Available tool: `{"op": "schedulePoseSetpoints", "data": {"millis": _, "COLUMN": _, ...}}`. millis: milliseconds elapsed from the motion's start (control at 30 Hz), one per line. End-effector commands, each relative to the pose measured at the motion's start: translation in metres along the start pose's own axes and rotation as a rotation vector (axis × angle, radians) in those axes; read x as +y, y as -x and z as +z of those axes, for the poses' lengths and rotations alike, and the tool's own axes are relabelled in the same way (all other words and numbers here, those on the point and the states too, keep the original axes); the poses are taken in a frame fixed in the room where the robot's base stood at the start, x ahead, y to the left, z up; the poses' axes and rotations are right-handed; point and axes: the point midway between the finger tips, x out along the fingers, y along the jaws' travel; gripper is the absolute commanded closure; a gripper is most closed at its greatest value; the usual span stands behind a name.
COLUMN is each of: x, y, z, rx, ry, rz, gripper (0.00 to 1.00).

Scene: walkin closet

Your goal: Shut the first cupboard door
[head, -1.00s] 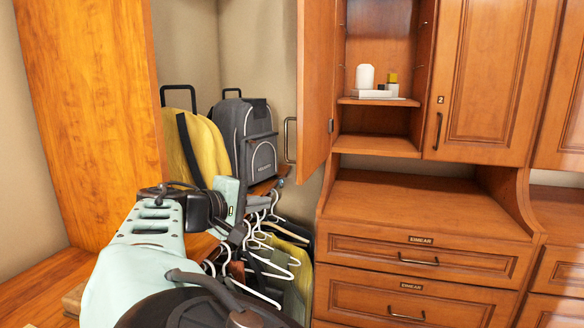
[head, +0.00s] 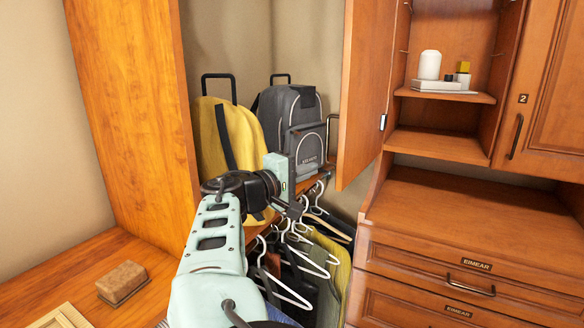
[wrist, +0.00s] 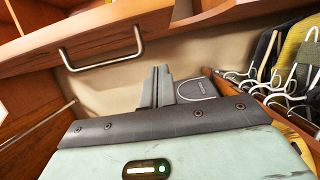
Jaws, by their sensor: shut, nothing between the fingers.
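The first cupboard door (head: 365,95) is a wooden panel standing wide open, swung out to the left of its cupboard (head: 447,141). Its metal bar handle (head: 333,132) is on the left face, partly hidden in the head view. In the wrist view the door (wrist: 185,38) runs across the top, with the whole handle (wrist: 100,62) at upper left. My gripper (head: 302,172) is shut and empty, left of the door and below the handle's level. In the wrist view my fingers (wrist: 163,86) point past the handle's right side, apart from it.
A yellow backpack (head: 225,150) and a grey backpack (head: 288,120) stand on a shelf behind my gripper. Hangers with clothes (head: 315,265) hang below. A white container (head: 430,65) stands inside the cupboard. The door marked 2 (head: 548,100) is shut. A brown brush (head: 122,282) lies at lower left.

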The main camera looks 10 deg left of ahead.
Motion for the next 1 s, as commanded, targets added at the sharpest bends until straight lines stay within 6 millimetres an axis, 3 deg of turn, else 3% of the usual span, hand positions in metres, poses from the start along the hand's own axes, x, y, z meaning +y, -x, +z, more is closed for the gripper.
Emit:
{"op": "schedulePoseSetpoints", "data": {"millis": 100, "x": 0.004, "y": -0.021, "z": 0.003, "rx": -0.001, "ry": 0.003, "rz": 0.001, "gripper": 1.00}}
{"op": "schedulePoseSetpoints", "data": {"millis": 400, "x": 0.002, "y": -0.026, "z": 0.033, "rx": -0.001, "ry": 0.002, "rz": 0.001, "gripper": 1.00}}
{"op": "schedulePoseSetpoints", "data": {"millis": 1000, "x": -0.001, "y": -0.030, "z": 0.039, "rx": 0.004, "ry": 0.000, "rz": -0.001, "gripper": 1.00}}
